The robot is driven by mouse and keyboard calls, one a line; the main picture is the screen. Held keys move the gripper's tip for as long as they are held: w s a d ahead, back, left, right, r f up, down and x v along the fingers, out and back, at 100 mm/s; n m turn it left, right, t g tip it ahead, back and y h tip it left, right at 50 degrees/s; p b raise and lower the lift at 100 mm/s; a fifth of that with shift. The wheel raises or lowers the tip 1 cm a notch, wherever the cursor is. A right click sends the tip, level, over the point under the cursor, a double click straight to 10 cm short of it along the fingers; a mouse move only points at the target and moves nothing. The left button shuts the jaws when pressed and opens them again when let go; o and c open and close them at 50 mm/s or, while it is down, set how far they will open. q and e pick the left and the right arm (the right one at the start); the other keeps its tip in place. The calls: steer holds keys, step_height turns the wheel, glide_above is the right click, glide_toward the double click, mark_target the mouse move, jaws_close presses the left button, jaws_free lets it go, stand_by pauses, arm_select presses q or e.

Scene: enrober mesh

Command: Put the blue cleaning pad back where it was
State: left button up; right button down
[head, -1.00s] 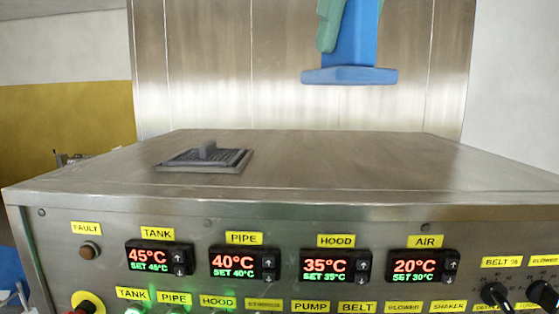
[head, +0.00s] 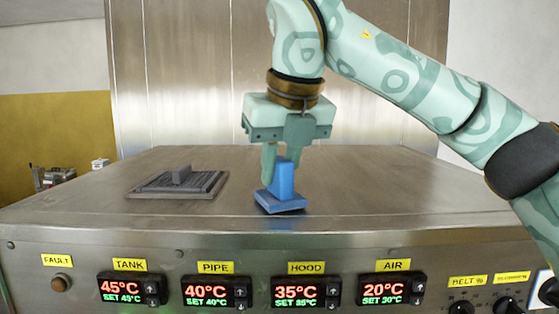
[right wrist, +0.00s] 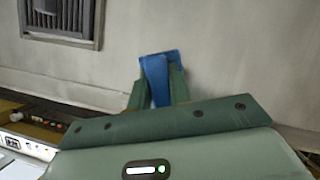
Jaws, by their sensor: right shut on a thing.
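The blue cleaning pad (head: 280,203) has a flat base and an upright blue handle. My right gripper (head: 279,168) is shut on that handle and points down, with the pad beneath it. The pad is at or just above the steel top (head: 350,190) of the machine, near its front edge. I cannot tell whether its base touches the steel. In the right wrist view the blue pad (right wrist: 158,62) shows between the green fingers. My left gripper is not in view.
A dark grille plate with a raised handle (head: 178,184) lies on the top, left of the pad. The front panel (head: 235,263) below carries temperature displays, labels and knobs. A tall steel wall (head: 190,80) stands behind. The top's right side is clear.

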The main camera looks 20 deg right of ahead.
steer(key=shift+a+f, duration=0.1)
steer(key=c, duration=1.3)
jaws_free()
steer(key=shift+r, duration=0.25)
steer(key=v, duration=1.1)
steer(key=shift+s+r, duration=0.15)
steer(key=shift+r, duration=0.2)
steer(key=shift+f, duration=0.1)
